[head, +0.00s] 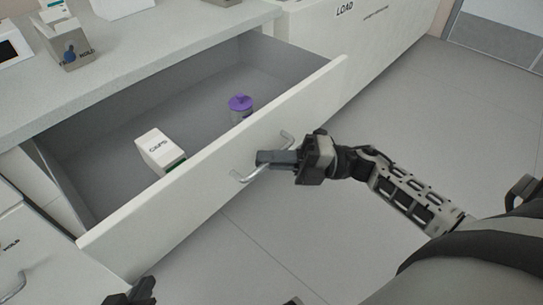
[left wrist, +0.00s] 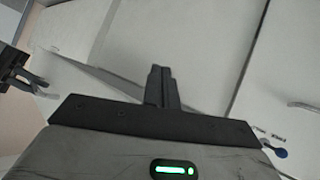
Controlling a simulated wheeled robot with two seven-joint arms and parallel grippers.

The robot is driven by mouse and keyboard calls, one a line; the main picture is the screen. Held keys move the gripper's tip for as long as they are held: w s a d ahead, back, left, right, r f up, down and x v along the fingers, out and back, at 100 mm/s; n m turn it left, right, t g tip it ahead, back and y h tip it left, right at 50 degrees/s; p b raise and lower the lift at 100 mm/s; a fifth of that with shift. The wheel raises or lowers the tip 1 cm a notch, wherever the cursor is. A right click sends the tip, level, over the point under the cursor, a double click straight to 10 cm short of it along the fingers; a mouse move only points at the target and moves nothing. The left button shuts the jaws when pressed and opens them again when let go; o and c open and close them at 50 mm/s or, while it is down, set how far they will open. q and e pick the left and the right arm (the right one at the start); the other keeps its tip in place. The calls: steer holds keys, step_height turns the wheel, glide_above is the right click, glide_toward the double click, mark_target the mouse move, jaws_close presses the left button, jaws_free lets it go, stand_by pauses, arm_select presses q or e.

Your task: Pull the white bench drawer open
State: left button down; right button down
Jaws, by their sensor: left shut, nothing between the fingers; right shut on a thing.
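The white bench drawer (head: 215,160) stands pulled out from the bench, its grey inside showing. Its metal bar handle (head: 240,178) is on the front panel. My right gripper (head: 262,158) is shut on the middle of the handle, hiding that part. The right gripper also shows at the left edge of the left wrist view (left wrist: 22,75). My left gripper (head: 128,298) is partly in view at the bottom edge of the head view, apart from the drawer. In the left wrist view its fingers (left wrist: 161,86) are closed together and empty.
Inside the drawer are a white CAPS box (head: 158,150) and a purple-lidded container (head: 240,107). A grey-white box (head: 68,45) stands on the bench top (head: 150,45). Another drawer handle (head: 12,287) shows at the lower left. The floor (head: 390,100) to the right is clear.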

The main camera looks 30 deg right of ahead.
steer(key=c, duration=1.5)
jaws_free()
steer(key=shift+d, duration=0.15)
steer(key=v, duration=1.5)
steer(key=shift+s+d, duration=0.2)
steer(key=shift+d, duration=0.2)
